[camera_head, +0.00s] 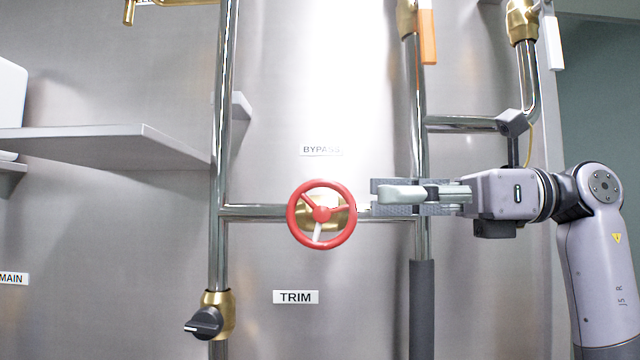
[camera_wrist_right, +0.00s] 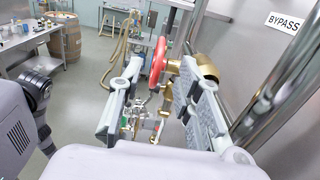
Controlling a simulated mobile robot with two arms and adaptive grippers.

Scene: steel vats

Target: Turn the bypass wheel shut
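The bypass wheel (camera_head: 321,213) is a red handwheel on a brass valve on the horizontal pipe, below the BYPASS label (camera_head: 321,150). One spoke is white and points down. My right gripper (camera_head: 376,196) is just right of the wheel, reaching in from the right, apart from the rim. In the right wrist view the wheel (camera_wrist_right: 158,60) shows edge-on beyond the open, empty fingers, with its brass valve body (camera_wrist_right: 203,66) beside it. My left gripper is not in view.
A vertical steel pipe (camera_head: 419,160) passes behind my right gripper; another pipe (camera_head: 219,255) stands left of the wheel. A black knob (camera_head: 204,323) sits lower left, above it a grey shelf (camera_head: 110,143). An orange lever (camera_head: 427,37) hangs upper right. The space before the wheel is clear.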

